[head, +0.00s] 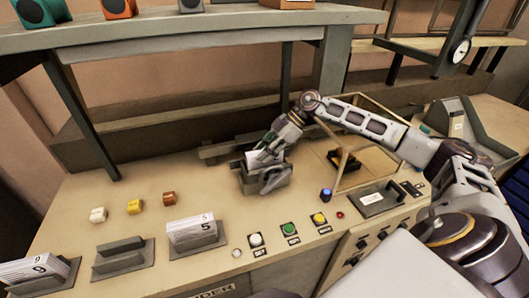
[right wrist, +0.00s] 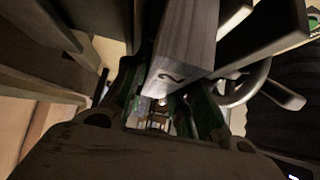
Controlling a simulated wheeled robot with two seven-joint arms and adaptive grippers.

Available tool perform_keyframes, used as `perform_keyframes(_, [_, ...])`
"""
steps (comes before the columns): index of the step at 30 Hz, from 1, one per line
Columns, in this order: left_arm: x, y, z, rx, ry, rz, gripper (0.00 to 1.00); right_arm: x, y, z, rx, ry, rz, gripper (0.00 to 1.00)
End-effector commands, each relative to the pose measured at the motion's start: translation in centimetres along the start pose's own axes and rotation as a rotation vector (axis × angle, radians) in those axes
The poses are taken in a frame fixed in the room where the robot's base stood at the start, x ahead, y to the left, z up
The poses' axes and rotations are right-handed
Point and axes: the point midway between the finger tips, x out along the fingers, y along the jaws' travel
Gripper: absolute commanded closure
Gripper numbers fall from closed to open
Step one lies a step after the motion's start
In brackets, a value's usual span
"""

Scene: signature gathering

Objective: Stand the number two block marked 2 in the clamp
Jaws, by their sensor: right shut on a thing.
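The number two block (right wrist: 185,45) is a pale grey block with a dark 2 on its near end in the right wrist view. My right gripper (right wrist: 165,105) is shut on that end. In the head view my right gripper (head: 272,147) reaches down over the grey clamp (head: 250,184) at the middle back of the bench. A pale part of the block (head: 258,158) shows there, between the clamp's walls. The clamp's handle (head: 275,181) sticks out at the front. Whether the block rests on the clamp's floor is hidden. My left gripper is not in view.
A holder with blocks marked 5 (head: 193,232), an empty holder (head: 122,256) and a holder with blocks marked 9 (head: 36,273) line the front left. Several buttons, one green (head: 290,229), sit at the front. A thin frame (head: 361,176) stands right of the clamp.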

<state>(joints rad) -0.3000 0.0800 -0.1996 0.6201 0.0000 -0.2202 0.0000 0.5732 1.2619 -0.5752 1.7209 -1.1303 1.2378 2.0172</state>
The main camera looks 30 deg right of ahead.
Motion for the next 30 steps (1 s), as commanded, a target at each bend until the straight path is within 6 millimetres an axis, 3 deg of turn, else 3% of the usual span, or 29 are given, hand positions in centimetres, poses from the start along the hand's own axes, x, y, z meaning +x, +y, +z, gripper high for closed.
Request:
perform_keyframes(2, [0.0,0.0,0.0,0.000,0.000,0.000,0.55,0.1,0.0,0.0,0.000,0.001,0.000,1.00])
perform_keyframes(3, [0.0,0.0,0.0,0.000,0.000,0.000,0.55,0.1,0.0,0.1,0.000,0.000,0.000,0.71])
perform_keyframes(8, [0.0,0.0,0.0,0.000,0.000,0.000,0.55,0.1,0.0,0.1,0.000,0.000,0.000,0.52])
perform_keyframes(20, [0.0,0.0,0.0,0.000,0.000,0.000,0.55,-0.1,0.0,-0.1,0.000,0.001,0.000,0.52])
perform_keyframes(30, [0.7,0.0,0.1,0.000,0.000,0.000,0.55,-2.8,0.1,0.1,0.000,-0.001,0.002,0.52])
